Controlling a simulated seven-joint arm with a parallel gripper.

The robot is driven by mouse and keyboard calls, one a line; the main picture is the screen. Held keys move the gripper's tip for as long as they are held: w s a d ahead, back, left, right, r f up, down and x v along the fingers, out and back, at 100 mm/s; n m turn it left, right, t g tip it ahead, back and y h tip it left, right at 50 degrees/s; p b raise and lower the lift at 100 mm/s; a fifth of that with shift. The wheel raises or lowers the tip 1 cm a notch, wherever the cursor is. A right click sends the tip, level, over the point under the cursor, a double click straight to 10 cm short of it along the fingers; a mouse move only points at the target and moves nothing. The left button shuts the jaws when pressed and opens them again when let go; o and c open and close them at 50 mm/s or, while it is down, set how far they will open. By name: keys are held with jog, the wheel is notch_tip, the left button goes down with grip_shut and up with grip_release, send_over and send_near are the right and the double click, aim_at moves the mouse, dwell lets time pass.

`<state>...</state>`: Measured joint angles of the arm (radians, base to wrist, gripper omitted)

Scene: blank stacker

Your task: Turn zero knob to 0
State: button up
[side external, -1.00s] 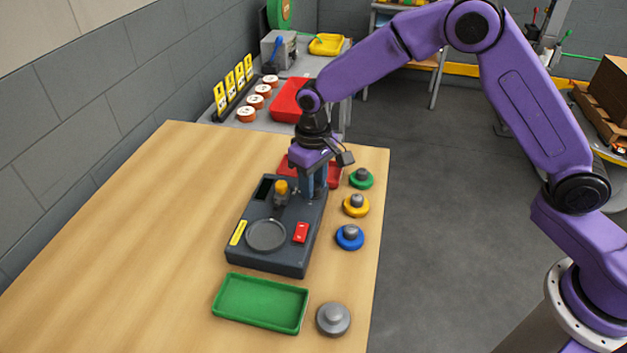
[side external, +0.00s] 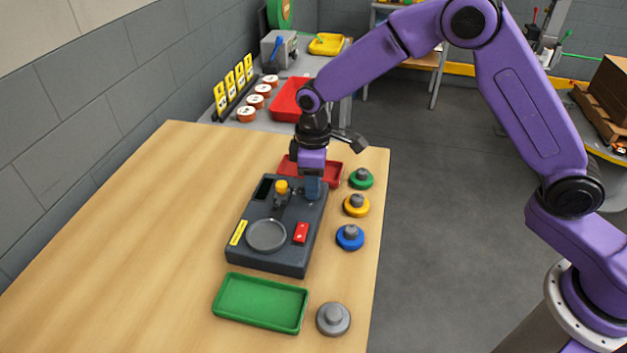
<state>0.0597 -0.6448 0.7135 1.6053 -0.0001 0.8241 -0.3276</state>
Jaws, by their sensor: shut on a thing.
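The dark grey device (side external: 265,262) sits on the wooden table with a round grey plate (side external: 266,235), a red switch (side external: 301,233), a yellow label and a small dark display (side external: 264,188). A yellow-topped post (side external: 282,187) stands near its back. My gripper (side external: 312,196) points down at the device's back right corner. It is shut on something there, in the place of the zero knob. The fingers hide the knob, so its mark and setting cannot be read.
Green, yellow and blue knobbed discs (side external: 350,237) line the table's right side. A grey one (side external: 333,319) stands at the front, beside a green tray (side external: 259,326). A red tray (side external: 330,170) lies behind the device. The table's left side is clear.

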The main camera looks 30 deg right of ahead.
dwell(0.4)
jog(key=o, duration=1)
jog(key=shift+o, duration=0.2)
jog(key=shift+r, duration=0.15)
notch_tip(320, 180, up, 17)
jog(key=shift+r, duration=0.15)
jog(key=s+d+f, duration=0.2)
jog(key=s+d, duration=0.3)
jog(key=s, duration=0.5)
jog(key=s+d+f+n, duration=0.1)
jog(key=s+d+f, duration=0.1)
jog(key=s+d, duration=0.4)
jog(key=s+d+f+n, duration=0.1)
jog(key=s+d, duration=0.5)
jog(key=s, duration=1)
jog(key=shift+s+d+f, duration=0.2)
jog(key=shift+s+f, duration=0.05)
jog(key=shift+f, duration=0.55)
